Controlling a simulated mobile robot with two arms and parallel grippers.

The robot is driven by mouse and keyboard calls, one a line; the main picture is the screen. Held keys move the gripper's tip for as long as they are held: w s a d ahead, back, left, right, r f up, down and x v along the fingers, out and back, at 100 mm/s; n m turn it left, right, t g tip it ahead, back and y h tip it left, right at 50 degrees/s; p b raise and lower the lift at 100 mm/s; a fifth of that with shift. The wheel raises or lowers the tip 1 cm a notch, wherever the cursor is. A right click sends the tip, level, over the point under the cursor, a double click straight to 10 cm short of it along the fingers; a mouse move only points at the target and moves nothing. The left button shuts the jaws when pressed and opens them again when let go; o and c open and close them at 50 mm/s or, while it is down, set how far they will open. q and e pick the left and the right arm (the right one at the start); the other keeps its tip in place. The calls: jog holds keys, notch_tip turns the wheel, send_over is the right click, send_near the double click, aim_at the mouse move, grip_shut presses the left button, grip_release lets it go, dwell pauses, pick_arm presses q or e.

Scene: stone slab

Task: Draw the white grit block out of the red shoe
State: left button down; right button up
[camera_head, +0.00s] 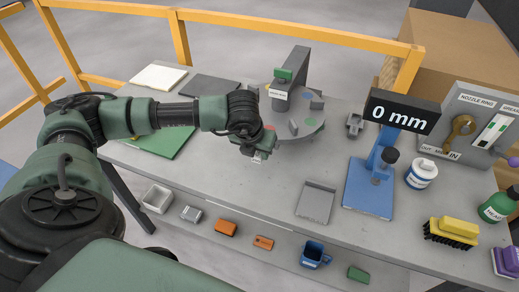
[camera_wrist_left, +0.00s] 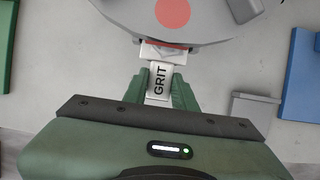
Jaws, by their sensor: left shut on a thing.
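The white block marked GRIT (camera_wrist_left: 159,78) is between the fingers of my left gripper (camera_wrist_left: 160,92) in the left wrist view. The gripper is shut on it. The far end of the block is at a small metal shoe (camera_wrist_left: 163,50) with a reddish strip, at the edge of the round grey disc, beside the disc's red dot (camera_wrist_left: 173,12). I cannot tell how much of the block is inside the shoe. In the head view my left gripper (camera_head: 258,155) is low at the near left edge of the disc (camera_head: 296,138), and largely hides block and shoe.
A grey column with a green block (camera_head: 283,74) stands over the disc. A grey tray (camera_head: 316,202) and a blue stand (camera_head: 368,190) with a "0 mm" display (camera_head: 401,114) are to the right. Slab between gripper and tray is clear.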

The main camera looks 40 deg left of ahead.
pick_arm(q)
jog(key=shift+s+d+b, duration=0.2)
jog(key=shift+s+b, duration=0.1)
jog(key=shift+s, duration=0.5)
jog(key=c, duration=1.1)
grip_release()
jog(key=shift+o, duration=0.2)
jog(key=shift+s+r, duration=0.1)
jog(key=b+v, duration=0.1)
jog(key=v, duration=0.6)
jog(key=shift+r+b, duration=0.3)
jog(key=shift+b, duration=0.1)
jog(key=shift+s, duration=0.2)
